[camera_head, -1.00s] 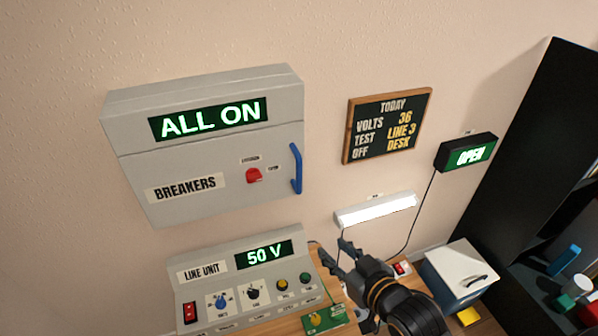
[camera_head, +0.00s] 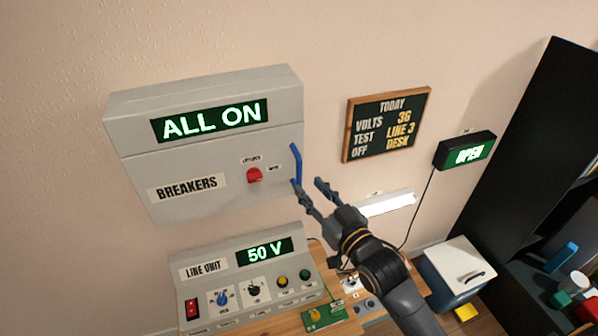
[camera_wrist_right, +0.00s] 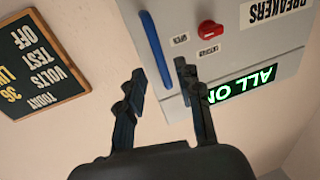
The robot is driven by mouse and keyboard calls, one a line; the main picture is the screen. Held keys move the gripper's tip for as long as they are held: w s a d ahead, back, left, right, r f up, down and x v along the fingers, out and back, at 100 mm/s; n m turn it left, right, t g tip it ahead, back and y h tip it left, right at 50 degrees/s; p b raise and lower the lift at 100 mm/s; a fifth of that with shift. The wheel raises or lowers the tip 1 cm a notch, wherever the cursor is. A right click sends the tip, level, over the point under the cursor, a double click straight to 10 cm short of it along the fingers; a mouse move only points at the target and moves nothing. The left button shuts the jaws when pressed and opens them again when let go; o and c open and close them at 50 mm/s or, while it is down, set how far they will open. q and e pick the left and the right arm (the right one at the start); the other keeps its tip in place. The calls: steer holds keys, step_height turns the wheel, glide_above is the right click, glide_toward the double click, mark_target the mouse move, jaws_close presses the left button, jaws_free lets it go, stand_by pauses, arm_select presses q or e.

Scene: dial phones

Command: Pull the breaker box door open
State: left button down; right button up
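The grey breaker box (camera_head: 222,130) hangs on the wall with its door (camera_head: 220,192) closed. The door carries a BREAKERS label, a red knob (camera_head: 254,175) and a blue vertical handle (camera_head: 296,165) at its right edge. My right gripper (camera_head: 308,185) is open, with its fingertips close to the lower end of the handle. In the right wrist view, the blue handle (camera_wrist_right: 155,48) lies ahead, between the directions of the two spread fingers (camera_wrist_right: 160,72). Nothing is between the fingers; whether a fingertip touches the handle I cannot tell. My left gripper is not in view.
Below the box stands the line unit (camera_head: 235,262) reading 50 V, on a wooden desk. A chalkboard (camera_head: 387,124), a lit lamp bar (camera_head: 388,204) and an OPEN sign (camera_head: 466,151) are on the wall to the right.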

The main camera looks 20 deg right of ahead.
mark_target(300, 178)
steer(key=x, duration=0.6)
steer(key=shift+a+p, duration=0.1)
steer(key=shift+p, duration=0.25)
steer(key=shift+c, duration=0.4)
jaws_close()
